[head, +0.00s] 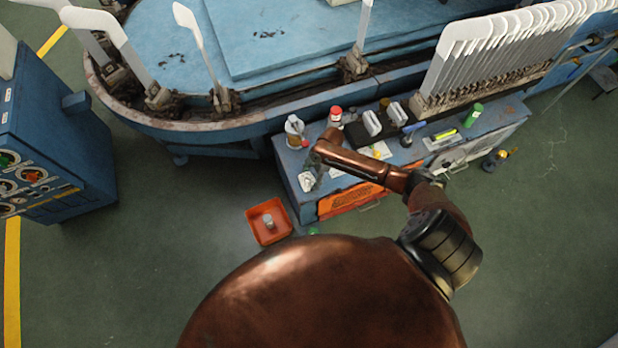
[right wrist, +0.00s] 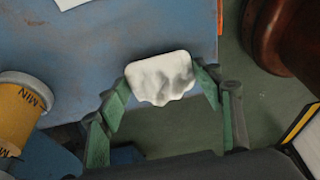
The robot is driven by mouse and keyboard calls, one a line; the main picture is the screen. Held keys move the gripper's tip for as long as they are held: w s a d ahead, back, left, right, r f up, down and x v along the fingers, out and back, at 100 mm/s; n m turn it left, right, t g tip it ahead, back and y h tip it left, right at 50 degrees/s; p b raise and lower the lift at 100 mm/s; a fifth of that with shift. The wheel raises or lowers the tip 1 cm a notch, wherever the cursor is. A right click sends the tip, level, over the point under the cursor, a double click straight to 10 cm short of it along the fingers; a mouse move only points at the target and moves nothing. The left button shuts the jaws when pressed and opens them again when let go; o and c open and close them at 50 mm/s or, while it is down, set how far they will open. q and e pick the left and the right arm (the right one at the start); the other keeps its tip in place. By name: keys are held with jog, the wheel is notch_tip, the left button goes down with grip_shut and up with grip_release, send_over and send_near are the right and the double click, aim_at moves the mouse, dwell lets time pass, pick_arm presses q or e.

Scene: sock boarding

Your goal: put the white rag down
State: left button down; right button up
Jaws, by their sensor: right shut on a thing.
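The white rag (right wrist: 160,80) is a small crumpled cloth between the two green-grey fingers of my right gripper (right wrist: 162,88) in the right wrist view. The fingers are shut on it from both sides. My left gripper is not in view.
A yellow container marked MIN (right wrist: 20,108) stands close by on the left in the right wrist view. A red-capped bottle (head: 336,116), a black tray (head: 360,131) and a green can (head: 473,115) stand on the cabinet. An orange bin (head: 254,224) is on the floor.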

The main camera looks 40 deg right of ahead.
jog(key=shift+r, duration=0.1)
jog(key=shift+c, duration=0.2)
jog(key=o, duration=1)
jog(key=p+v, duration=0.3)
jog(key=v, duration=0.9)
jog(key=shift+s, duration=0.1)
